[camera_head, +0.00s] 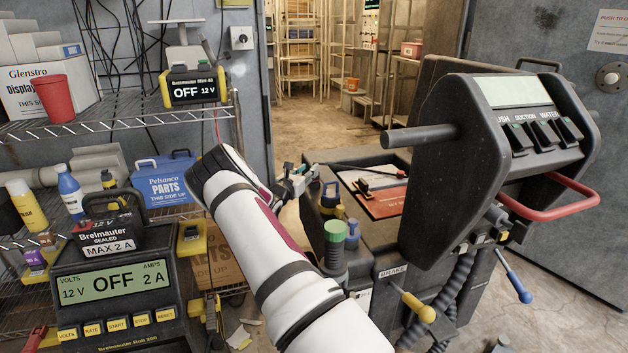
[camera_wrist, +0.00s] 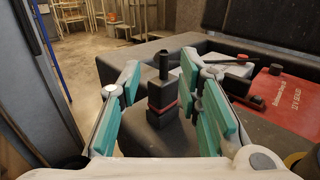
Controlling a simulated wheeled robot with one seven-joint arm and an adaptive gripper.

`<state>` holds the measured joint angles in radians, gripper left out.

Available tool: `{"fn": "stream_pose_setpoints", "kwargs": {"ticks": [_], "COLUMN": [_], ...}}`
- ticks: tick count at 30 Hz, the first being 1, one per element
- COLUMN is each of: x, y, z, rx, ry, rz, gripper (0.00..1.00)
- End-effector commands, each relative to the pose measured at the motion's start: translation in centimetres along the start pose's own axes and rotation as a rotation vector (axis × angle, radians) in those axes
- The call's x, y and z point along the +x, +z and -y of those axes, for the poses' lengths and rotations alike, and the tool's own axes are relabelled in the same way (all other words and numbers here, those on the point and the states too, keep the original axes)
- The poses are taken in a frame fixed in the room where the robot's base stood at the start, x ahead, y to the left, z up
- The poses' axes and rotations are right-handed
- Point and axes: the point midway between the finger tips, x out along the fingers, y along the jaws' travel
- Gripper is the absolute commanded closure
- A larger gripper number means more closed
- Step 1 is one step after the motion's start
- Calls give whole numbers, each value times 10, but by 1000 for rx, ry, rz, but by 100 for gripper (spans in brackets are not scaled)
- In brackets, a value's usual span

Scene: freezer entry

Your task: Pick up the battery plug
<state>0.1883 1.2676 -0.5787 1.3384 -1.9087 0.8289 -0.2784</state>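A black block-shaped plug with a red band (camera_wrist: 163,98) stands upright on the dark machine body in the wrist view; I take it to be the battery plug. My gripper (camera_wrist: 160,75) is open, with teal pads on either side of the plug and visible gaps to it. It also shows in the head view (camera_head: 294,178), above the left part of the machine, partly covered by my arm. I cannot make out the plug clearly in the head view. A red battery (camera_wrist: 282,97) lies in the machine's recess to the right; it also shows in the head view (camera_head: 385,200).
The cleaning machine's control head (camera_head: 480,150) rises to the right, with a red handle (camera_head: 550,197). A green-capped part (camera_head: 335,231) stands close beside my arm. A wire shelf (camera_head: 130,124) with a charger (camera_head: 115,285) is on the left. Open floor lies behind (camera_head: 300,115).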

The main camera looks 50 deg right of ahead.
Motion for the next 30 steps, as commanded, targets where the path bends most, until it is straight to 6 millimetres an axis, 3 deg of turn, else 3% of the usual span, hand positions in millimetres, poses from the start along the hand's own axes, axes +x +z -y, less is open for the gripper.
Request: {"fn": "stream_pose_setpoints", "kwargs": {"ticks": [9, 19, 23, 30], "x": [43, 49, 49, 49], "y": [0, 2, 2, 2], "z": [4, 4, 4, 4], "rx": [2, 0, 0, 0], "ry": [-2, -1, -1, -1], "rz": [0, 0, 0, 0], "gripper": [68, 68, 98, 100]}}
